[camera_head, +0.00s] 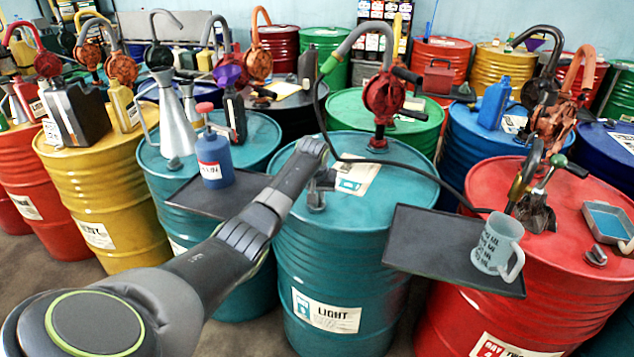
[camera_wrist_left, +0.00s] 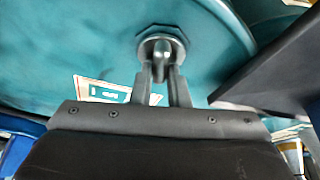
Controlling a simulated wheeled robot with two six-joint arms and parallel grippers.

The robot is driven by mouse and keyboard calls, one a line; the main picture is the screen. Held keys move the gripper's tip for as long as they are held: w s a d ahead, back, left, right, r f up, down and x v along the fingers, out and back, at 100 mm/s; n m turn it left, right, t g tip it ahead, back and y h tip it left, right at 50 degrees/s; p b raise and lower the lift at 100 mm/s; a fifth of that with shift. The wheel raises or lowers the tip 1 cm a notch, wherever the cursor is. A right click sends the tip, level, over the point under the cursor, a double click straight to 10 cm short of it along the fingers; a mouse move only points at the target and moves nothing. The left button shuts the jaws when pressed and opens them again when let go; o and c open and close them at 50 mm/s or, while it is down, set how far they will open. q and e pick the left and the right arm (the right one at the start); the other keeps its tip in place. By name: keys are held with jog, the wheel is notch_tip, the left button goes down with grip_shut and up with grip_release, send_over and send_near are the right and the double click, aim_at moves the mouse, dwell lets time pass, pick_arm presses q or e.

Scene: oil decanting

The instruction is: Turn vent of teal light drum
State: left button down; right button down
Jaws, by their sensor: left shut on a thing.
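The teal drum (camera_head: 335,260) with the LIGHT label stands in the middle of the head view. Its vent (camera_head: 316,198) is a small grey fitting on the near left of the lid. My left gripper (camera_head: 322,181) reaches over the lid from the left, and its fingers are partly hidden by my own arm. In the left wrist view the vent (camera_wrist_left: 161,45) shows as a round dark base with a knob. The fingers of my left gripper (camera_wrist_left: 160,74) are shut on this knob, one on each side. My right gripper is in neither view.
A red hand pump (camera_head: 383,98) stands on the drum's lid, its black hose running right. A dark tray (camera_head: 435,250) with a measuring mug (camera_head: 497,244) juts out on the right. Another tray (camera_head: 215,195) with a blue bottle (camera_head: 214,160) is left, close to my arm.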

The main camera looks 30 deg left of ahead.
pick_arm(q)
jog(key=shift+r+n+y+p, duration=0.2)
jog(key=shift+n+y+p, duration=0.2)
jog(key=shift+n+p, duration=0.5)
jog(key=shift+n+g+p, duration=0.3)
jog(key=shift+n+g, duration=0.1)
jog(key=shift+n, duration=0.6)
jog(key=n, duration=0.1)
jog(key=n+y, duration=0.1)
jog(key=shift+f+n+g, duration=0.2)
jog(key=shift+n+g, duration=0.1)
jog(key=shift+g, duration=0.1)
jog(key=shift+f+n+g+y+b, duration=0.1)
jog(key=shift+n+g+y+b, duration=0.3)
jog(key=shift+n, duration=0.6)
jog(key=shift+n+b, duration=0.7)
jog(key=shift+b, duration=0.1)
jog(key=shift+n+g+b, duration=0.6)
jog(key=shift+n+b, duration=0.4)
jog(key=shift+s+n+b, duration=0.1)
jog(key=shift+n+b, duration=0.5)
jog(key=shift+b, duration=0.05)
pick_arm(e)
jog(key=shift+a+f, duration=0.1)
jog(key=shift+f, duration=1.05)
